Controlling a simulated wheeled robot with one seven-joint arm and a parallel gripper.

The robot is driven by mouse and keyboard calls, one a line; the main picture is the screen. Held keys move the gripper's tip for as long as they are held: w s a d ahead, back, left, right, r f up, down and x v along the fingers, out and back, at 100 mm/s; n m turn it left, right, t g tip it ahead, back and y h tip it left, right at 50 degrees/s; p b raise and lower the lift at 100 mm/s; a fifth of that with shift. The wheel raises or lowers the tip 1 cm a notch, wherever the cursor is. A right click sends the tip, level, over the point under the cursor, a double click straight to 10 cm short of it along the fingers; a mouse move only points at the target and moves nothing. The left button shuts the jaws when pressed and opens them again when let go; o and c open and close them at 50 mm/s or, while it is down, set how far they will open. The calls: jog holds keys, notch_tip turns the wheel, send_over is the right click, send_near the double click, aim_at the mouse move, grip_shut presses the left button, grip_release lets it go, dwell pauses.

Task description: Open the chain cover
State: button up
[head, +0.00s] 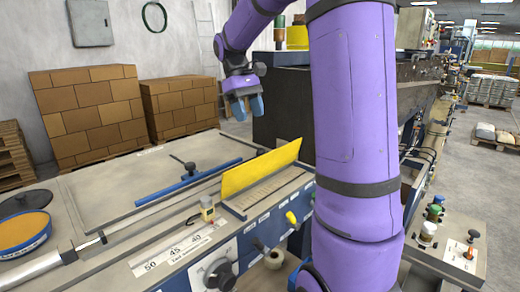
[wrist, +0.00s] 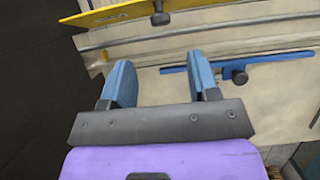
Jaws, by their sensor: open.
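The yellow cover (head: 260,167), which I take to be the chain cover, stands tilted up along its long edge on the machine bed. A slatted light strip (head: 268,192) shows in front of its base. In the wrist view the yellow cover (wrist: 125,13) crosses the top, with a dark round knob (wrist: 160,18) on it. My gripper (head: 243,107) is open, with nothing between its blue fingers. It hangs above and behind the cover, clear of it. In the wrist view my gripper (wrist: 159,60) points towards the bed and the cover beyond.
A blue bar (head: 188,183) with a dark knob lies across the bed, left of the cover. A small yellow-grey device (head: 207,209) sits near the cover's left end. A dark machine housing (head: 283,108) rises behind. Stacked cartons (head: 90,112) stand beyond the bed.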

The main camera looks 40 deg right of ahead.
aim_at(262, 162)
jog(key=x, duration=1)
jog(key=shift+s+f, duration=0.1)
jog(key=shift+f, duration=0.25)
jog(key=shift+c, duration=0.2)
grip_shut()
